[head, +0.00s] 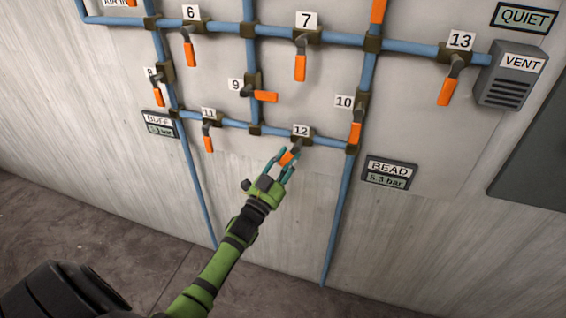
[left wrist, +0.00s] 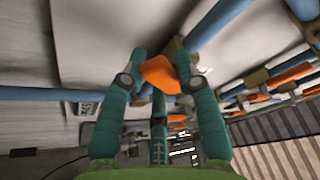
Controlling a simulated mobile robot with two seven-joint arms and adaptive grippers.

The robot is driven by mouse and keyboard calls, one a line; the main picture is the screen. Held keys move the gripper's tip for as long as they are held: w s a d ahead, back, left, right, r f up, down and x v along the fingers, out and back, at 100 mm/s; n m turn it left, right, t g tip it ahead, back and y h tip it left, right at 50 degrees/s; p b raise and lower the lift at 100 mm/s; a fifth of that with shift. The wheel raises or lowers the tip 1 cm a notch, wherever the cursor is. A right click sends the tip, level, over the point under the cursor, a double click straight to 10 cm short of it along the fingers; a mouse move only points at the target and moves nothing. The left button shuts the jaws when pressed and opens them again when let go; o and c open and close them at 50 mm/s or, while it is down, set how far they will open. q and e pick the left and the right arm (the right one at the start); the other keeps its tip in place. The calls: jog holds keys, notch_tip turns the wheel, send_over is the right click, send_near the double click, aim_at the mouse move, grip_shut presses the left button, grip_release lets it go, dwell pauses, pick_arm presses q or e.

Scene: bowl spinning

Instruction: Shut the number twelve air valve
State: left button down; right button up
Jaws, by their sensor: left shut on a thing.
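The number twelve valve (head: 301,140) sits on the lower blue pipe, under its white "12" plate (head: 301,130). Its orange handle (head: 289,156) slants down and left from the valve, neither in line with the pipe nor clearly square to it. My left gripper (head: 284,166) is shut on this handle. In the left wrist view the orange handle (left wrist: 162,74) shows between the teal fingers, which partly cover it. My right gripper is not in view.
The number eleven valve (head: 207,130) is to the left on the same pipe. The number ten valve (head: 356,122) is to the right, and nine (head: 255,94) is above. A "BEAD" gauge (head: 389,172) reads 5.3 bar. Bare wall lies below the pipe, between two descending pipes.

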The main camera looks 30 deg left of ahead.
pick_arm(q)
jog(key=shift+w+d+f+n+y+b, duration=0.15)
jog(key=shift+d+n+y, duration=0.55)
jog(key=shift+n, duration=0.95)
jog(key=shift+w+d+n+y+b, duration=0.1)
jog(key=shift+d+n+y+b, duration=0.2)
jog(key=shift+n+y, duration=1.05)
jog(key=shift+w+d+f+n+y+b, duration=0.15)
jog(key=shift+d+n+y, duration=0.35)
jog(key=shift+n, duration=1.5)
jog(key=c, duration=0.9)
grip_release()
jog(key=shift+d, duration=0.1)
jog(key=v, duration=1.2)
